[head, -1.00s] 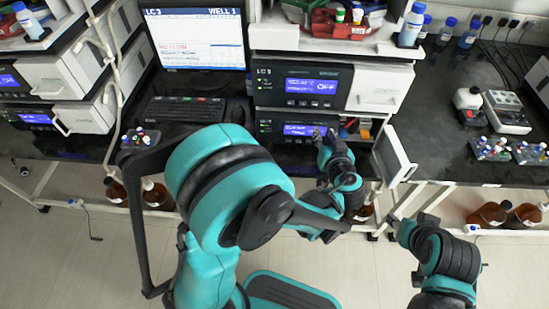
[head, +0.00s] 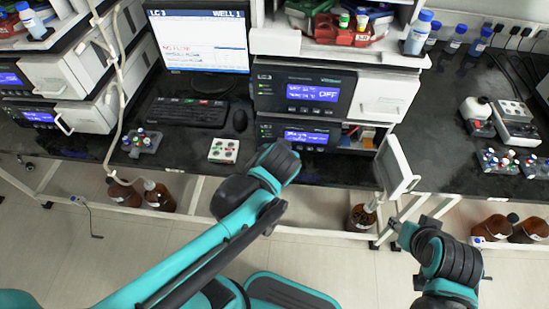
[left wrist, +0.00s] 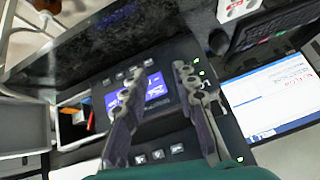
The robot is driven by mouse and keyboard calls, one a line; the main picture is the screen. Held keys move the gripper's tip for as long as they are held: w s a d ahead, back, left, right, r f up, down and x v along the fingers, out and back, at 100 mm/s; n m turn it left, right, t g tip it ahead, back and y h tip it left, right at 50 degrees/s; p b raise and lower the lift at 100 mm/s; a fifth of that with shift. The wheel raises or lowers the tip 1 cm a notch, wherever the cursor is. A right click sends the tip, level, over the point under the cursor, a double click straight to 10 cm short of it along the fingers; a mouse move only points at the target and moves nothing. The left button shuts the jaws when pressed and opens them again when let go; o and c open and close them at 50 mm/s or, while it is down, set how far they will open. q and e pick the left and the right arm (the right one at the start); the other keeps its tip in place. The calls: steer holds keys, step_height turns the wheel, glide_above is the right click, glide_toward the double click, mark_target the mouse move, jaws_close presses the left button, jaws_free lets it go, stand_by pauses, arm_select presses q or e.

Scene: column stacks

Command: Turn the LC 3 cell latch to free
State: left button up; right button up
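The LC 3 lower module (head: 285,133) has a lit blue screen and an open compartment (head: 366,139) at its right, with an orange item inside. Its white door (head: 397,166) is swung out toward me. The compartment also shows in the left wrist view (left wrist: 72,138), left of the screen, with orange and red parts inside. I cannot make out the cell latch or its position. My left gripper (left wrist: 160,72) is open and empty, its fingers over the module's front. In the head view my left wrist hides it. My right gripper (head: 400,230) is low, below the door; its fingers are unclear.
The upper module (head: 303,92) reads OFF. The monitor (head: 197,38) reads LC 3, WELL 1. Brown bottles (head: 362,217) stand below the bench.

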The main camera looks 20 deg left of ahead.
arm_select(q)
steer(key=shift+s+a+h, duration=0.2)
steer(key=shift+s+h, duration=0.2)
steer(key=shift+s, duration=1)
steer(key=shift+s+g, duration=0.1)
steer(key=shift+g, duration=0.2)
